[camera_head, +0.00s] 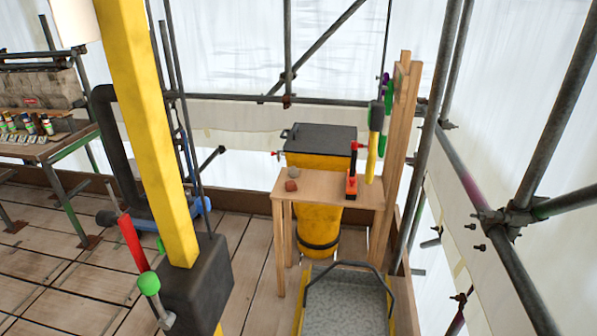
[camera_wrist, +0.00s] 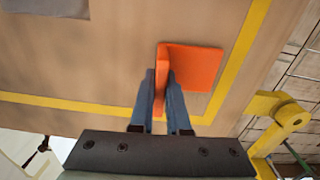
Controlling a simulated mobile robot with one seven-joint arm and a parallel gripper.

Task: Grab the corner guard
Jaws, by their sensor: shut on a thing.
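The corner guard (camera_wrist: 195,68) is a bright orange L-shaped piece in the wrist view. My gripper (camera_wrist: 166,78) is shut on its narrow upright flange, with one dark finger on each side. The guard's wide flat flange extends to the right of the fingers. Below it is a wooden board (camera_wrist: 80,60) edged with a yellow stripe. I cannot tell whether the guard touches the board. I cannot make out my gripper or the guard in the head view.
In the head view, a small wooden table (camera_head: 320,187) holds a red-orange item (camera_head: 352,186) and two small lumps. A yellow bin with a dark lid (camera_head: 320,137) stands behind it. Scaffold poles (camera_head: 490,225) rise at the right. A workbench (camera_head: 45,145) stands at the left.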

